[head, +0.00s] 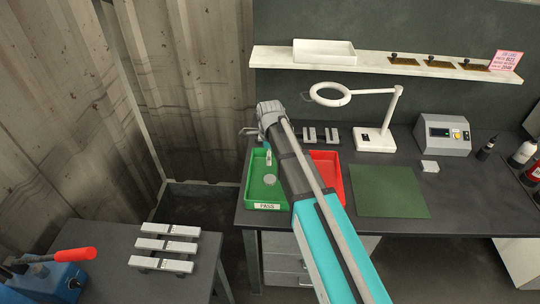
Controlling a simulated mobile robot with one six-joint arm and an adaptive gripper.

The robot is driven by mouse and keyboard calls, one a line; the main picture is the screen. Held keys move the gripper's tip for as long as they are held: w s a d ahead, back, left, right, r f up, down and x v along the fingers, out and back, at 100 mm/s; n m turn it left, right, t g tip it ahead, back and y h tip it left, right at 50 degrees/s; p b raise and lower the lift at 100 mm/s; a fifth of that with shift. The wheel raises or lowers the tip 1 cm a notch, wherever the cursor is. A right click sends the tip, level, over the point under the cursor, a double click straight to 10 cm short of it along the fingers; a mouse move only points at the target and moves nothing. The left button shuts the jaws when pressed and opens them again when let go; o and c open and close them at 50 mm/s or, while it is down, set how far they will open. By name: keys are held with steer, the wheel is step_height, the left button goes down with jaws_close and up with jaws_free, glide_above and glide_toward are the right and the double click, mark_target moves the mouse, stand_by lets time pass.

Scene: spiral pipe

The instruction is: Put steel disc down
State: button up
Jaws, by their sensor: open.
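A steel disc (270,180) lies in the green tray (264,206) marked PASS, on the dark workbench. It looks small, round and grey, and sits toward the tray's right side. My gripper (268,162) is open and hangs just above the disc, seemingly apart from it. The fingers are small in this view, and my arm hides part of the tray's right side.
A red tray (331,178) stands right of the green one, partly behind my arm. A green mat (391,191), magnifier lamp (375,138) and grey instrument (443,134) lie farther right. A side table (115,246) holds several grey blocks.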

steer(key=shift+s+d, duration=0.1)
steer(key=s+d+n, duration=1.7)
steer(key=d+n, duration=0.1)
steer(key=d, duration=0.1)
steer(key=shift+s+d, duration=0.15)
steer(key=shift+d, duration=0.1)
